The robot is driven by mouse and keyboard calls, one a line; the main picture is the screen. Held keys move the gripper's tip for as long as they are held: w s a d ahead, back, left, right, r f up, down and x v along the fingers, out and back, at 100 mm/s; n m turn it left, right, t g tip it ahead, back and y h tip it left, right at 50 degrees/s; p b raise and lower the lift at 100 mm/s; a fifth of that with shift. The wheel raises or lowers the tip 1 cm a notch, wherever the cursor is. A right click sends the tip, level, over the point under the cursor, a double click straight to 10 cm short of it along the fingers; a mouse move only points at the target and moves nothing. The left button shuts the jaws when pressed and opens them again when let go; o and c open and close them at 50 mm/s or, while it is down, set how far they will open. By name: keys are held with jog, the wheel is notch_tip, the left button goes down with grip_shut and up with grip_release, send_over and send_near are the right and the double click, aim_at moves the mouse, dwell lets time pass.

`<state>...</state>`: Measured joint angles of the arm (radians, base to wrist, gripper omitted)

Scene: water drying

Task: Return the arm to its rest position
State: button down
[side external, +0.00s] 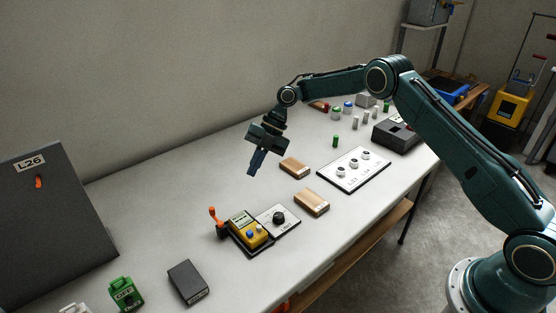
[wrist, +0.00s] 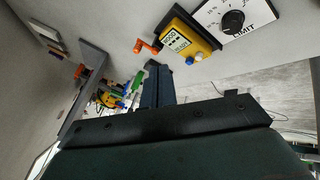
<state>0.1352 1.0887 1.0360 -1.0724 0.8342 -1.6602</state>
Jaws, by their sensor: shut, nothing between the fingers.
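My dark teal arm reaches in from the right in the side external view. My gripper (side external: 254,171) hangs in the air above the white table (side external: 180,210), near its middle, with its fingers together and nothing between them. In the wrist view, the shut fingers of my gripper (wrist: 157,70) point past the table's edge. A yellow device (side external: 247,229) with buttons and an orange-red lever (side external: 214,216) sits below my gripper in the side view. It also shows in the wrist view (wrist: 185,40).
A black dial (side external: 279,217) on a white plate is beside the device. Wooden blocks (side external: 311,201), a white panel with dials (side external: 354,169) and small bottles stand to the right. A dark upright board (side external: 50,220), a green tag (side external: 124,293) and a black box (side external: 188,282) are left.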

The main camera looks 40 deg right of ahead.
dwell(0.3)
jog(key=s+d+r+m+t+h, duration=0.1)
jog(key=s+r+m+t+h, duration=0.1)
jog(key=s+r+m, duration=0.75)
jog(key=s+d+r+m+t+h, duration=0.2)
jog(key=s+r+m, duration=0.25)
jog(key=r, duration=0.95)
jog(key=s+d+m+t+h, duration=0.1)
jog(key=s+d+m, duration=0.2)
jog(key=s, duration=1)
jog(key=s+d+f+m+t+h, duration=0.1)
jog(key=s+d+m+h, duration=0.1)
jog(key=s+m, duration=0.8)
jog(key=s+d, duration=0.1)
jog(key=s, duration=0.3)
jog(key=shift+d+m, duration=0.15)
jog(key=shift+m, duration=0.15)
